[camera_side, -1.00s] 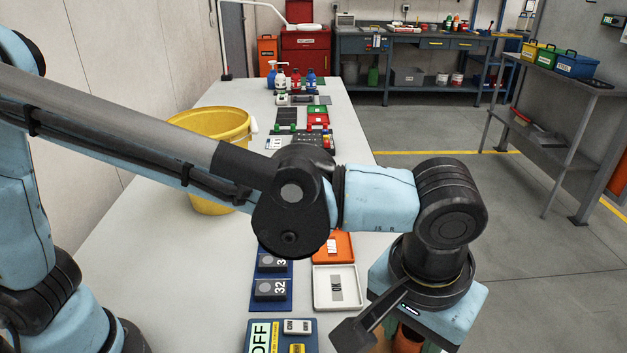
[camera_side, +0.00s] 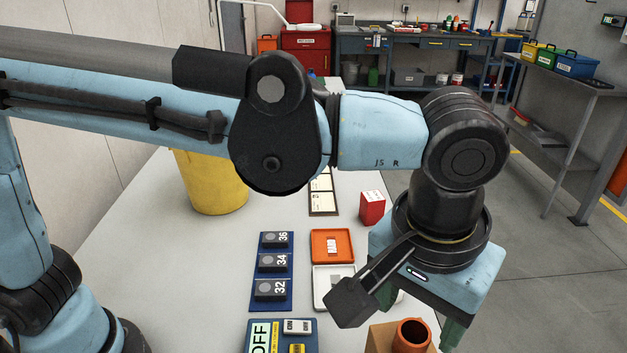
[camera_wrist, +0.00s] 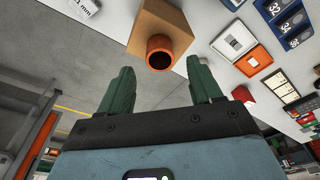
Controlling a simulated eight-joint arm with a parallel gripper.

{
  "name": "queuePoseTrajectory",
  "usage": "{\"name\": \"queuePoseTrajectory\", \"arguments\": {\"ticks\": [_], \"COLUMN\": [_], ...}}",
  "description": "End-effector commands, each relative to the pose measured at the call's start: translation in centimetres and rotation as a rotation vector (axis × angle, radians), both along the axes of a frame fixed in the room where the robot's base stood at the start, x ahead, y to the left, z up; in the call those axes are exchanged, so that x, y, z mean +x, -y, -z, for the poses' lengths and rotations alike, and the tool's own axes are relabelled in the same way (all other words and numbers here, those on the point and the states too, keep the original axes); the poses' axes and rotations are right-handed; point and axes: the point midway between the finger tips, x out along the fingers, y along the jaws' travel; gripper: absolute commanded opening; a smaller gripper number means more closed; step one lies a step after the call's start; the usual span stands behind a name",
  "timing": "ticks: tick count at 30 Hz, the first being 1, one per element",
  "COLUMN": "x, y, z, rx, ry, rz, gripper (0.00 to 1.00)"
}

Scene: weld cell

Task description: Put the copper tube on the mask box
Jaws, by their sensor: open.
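The copper tube (camera_side: 411,337) is a short orange-brown cylinder, upright with its open end up. It appears to stand on a plain brown box (camera_side: 378,336) at the table's front right; the lower parts are cut off by the side view's edge. In the wrist view the tube (camera_wrist: 160,52) shows its dark round opening against the brown box (camera_wrist: 150,22). No label shows on this box, so I cannot confirm it is the mask box. My gripper (camera_side: 420,315) is above the tube, its green fingers apart and empty. In the wrist view the gripper (camera_wrist: 160,72) shows clear gaps beside the tube.
A red box (camera_side: 372,207) stands farther back. An orange tray (camera_side: 346,246) and a white tray (camera_side: 319,288) lie left of my gripper, beside a blue numbered board (camera_side: 257,277). An OFF board (camera_side: 258,338) is in front. A yellow bucket (camera_side: 213,190) stands at left.

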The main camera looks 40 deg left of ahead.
Motion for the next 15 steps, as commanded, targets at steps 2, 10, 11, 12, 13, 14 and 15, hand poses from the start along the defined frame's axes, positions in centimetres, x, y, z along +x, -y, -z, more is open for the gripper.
{"name": "queuePoseTrajectory", "arguments": {"ticks": [2, 10, 11, 12, 13, 14, 15], "x": [-0.3, -0.8, -0.9, -0.9, -1.0, -1.0, -1.0], "y": [0.0, 0.0, 0.0, 0.0, 0.0, 0.0, 0.0], "z": [-1.5, -5.4, -5.7, -6.0, -6.2, -6.4, -6.6], "rx": [0.0, 0.0, 0.0, 0.0, 0.0, 0.0, 0.0], "ry": [0.0, 0.0, 0.0, 0.0, 0.0, 0.0, 0.0], "rz": [0.001, 0.0, 0.0, 0.0, 0.0, 0.0, 0.0], "gripper": [0.64, 0.64, 0.64, 0.64, 0.64, 0.64, 0.64]}}
